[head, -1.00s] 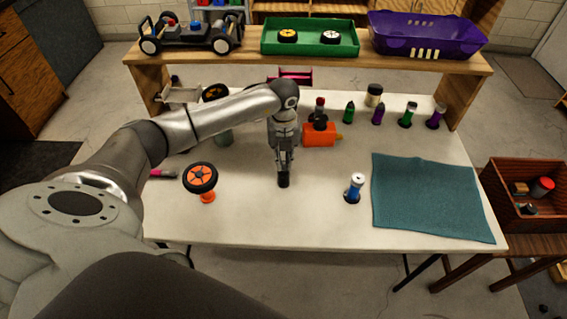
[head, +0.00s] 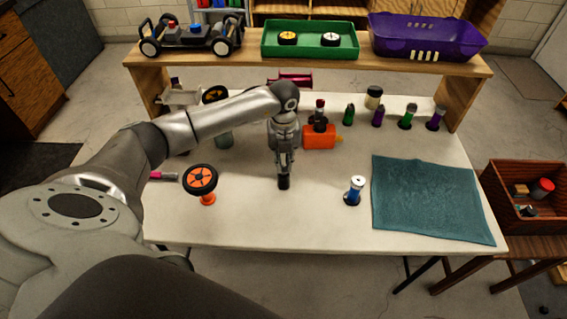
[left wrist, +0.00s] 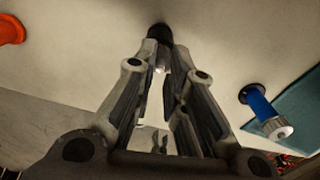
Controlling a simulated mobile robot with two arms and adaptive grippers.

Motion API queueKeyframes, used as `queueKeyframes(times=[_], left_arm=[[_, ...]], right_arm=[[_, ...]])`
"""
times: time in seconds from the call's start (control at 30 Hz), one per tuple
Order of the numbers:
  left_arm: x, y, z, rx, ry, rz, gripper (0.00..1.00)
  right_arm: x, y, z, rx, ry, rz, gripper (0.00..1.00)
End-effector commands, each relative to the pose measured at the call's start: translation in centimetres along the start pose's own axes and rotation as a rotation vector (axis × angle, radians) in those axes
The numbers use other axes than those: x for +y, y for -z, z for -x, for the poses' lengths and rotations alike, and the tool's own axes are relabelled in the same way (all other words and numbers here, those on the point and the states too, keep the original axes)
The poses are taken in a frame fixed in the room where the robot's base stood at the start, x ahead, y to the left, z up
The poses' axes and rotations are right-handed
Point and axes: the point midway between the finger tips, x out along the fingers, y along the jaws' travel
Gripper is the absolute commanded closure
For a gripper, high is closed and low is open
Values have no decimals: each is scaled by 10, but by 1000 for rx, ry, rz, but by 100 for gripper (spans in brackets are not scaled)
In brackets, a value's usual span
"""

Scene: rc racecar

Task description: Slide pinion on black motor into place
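My left gripper (head: 284,172) points down over the middle of the white table. Its fingertips are close together at the top of a small black thing (head: 284,182), which appears to be the black motor. In the left wrist view a dark round end of it (left wrist: 160,33) shows just past the converging fingers (left wrist: 157,50). A small bright spot shows between the fingers; I cannot tell if it is the pinion. The fingers hide most of the motor, and whether they grip is unclear. My right gripper is not in view.
A blue motor (head: 355,189) with a silvery top stands to the right, beside a teal cloth (head: 430,200). An orange-hubbed wheel (head: 200,179) stands left. An orange piece (head: 320,136) and several small bottles line the back, below a wooden shelf (head: 250,62). The front table is clear.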

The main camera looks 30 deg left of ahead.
Motion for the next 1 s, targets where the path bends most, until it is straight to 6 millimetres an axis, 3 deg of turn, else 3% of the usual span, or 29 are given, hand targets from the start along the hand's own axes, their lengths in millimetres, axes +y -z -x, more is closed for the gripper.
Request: queueKeyframes(times=[0.53, 1.0], left_arm=[[0, 0, 48, -1, 0, 0, 88], [0, 0, 49, -1, 0, 0, 88]], right_arm=[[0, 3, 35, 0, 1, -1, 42], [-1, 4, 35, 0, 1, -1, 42]])
